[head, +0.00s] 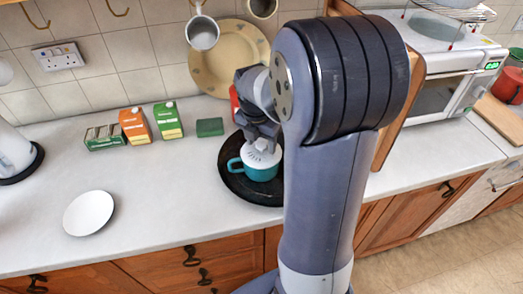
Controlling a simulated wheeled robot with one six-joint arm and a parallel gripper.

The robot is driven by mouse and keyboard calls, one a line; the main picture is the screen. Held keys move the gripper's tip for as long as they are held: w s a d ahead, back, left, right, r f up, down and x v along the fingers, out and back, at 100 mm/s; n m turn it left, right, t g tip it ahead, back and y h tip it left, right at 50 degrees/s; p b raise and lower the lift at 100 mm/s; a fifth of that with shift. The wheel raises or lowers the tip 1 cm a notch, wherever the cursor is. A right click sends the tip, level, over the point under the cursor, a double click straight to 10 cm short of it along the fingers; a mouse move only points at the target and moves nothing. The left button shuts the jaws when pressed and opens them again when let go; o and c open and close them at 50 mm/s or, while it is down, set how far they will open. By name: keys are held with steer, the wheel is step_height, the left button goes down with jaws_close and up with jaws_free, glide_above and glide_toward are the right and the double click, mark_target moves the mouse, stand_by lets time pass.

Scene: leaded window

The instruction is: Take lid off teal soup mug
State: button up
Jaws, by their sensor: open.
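The teal soup mug (262,173) stands upright on a dark round tray (239,187) on the counter, its handle toward the left. A white lid (262,154) sits on top of the mug. My gripper (262,143) is directly above the lid, pointing down, with its fingers open around the top of the lid. The fingertips are small and partly hidden, so I cannot tell whether they touch the lid. My arm hides the right part of the tray.
A white plate (89,212) lies on the counter at the left. Cartons (135,125) and a green block (210,127) stand behind. A beige plate (229,58) leans on the wall, with hanging mugs (202,33) above.

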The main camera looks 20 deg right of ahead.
steer(key=shift+c, duration=0.4)
steer(key=c, duration=1)
